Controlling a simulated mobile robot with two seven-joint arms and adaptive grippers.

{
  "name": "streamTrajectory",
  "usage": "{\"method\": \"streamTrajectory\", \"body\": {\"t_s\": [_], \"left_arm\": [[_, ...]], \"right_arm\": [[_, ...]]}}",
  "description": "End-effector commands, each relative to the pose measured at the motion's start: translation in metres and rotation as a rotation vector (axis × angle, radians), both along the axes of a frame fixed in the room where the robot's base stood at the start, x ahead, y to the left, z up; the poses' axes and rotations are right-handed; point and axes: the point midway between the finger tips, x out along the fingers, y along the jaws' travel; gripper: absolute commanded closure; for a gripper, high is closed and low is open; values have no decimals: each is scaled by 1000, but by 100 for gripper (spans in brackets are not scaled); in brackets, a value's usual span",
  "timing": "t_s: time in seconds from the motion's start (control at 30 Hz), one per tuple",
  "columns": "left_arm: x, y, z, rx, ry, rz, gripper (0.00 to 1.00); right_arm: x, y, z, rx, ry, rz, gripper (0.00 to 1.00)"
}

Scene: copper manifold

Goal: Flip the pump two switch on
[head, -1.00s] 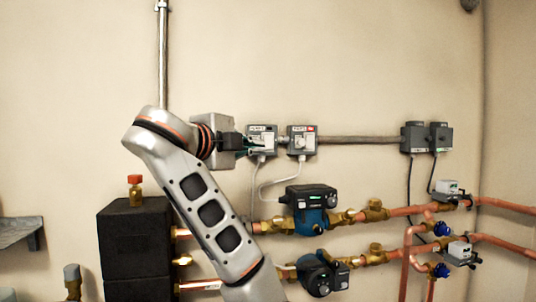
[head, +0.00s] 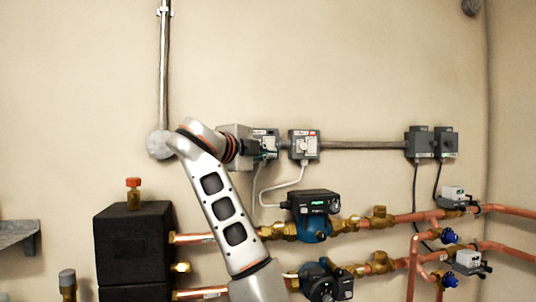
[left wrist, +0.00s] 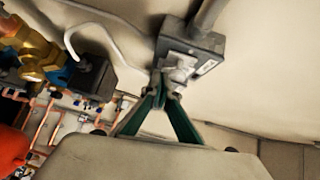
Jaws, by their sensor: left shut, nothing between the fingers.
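Two grey switch boxes hang side by side on the wall in the head view. The right box (head: 304,145) has a red mark at its top and a pale switch lever on its face. The left box (head: 268,134) is partly hidden behind my left gripper (head: 270,151). That gripper is shut and empty, its fingertips in front of the left box, toward the gap to the right one. In the left wrist view, the teal fingers (left wrist: 166,92) meet close below a pale lever (left wrist: 181,72) on a grey box (left wrist: 195,48); contact is unclear. My right gripper is not in view.
A conduit (head: 360,144) runs right to two more grey boxes (head: 420,142). Below are a pump (head: 312,215), copper pipes (head: 405,218) and brass valves. A black block (head: 133,245) stands at lower left. The wall above the boxes is clear.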

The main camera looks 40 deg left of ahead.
Motion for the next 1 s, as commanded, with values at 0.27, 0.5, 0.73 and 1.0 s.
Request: {"method": "streamTrajectory", "body": {"t_s": [0.27, 0.5, 0.73, 1.0], "left_arm": [[6, 5, -5, -1, 3, -1, 100], [5, 7, -4, 1, 2, 3, 100], [3, 7, -3, 1, 2, 5, 100], [-16, -19, 4, 1, -2, 0, 100]], "right_arm": [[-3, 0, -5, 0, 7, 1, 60], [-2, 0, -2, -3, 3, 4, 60], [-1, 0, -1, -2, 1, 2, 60], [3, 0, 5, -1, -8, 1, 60]]}}
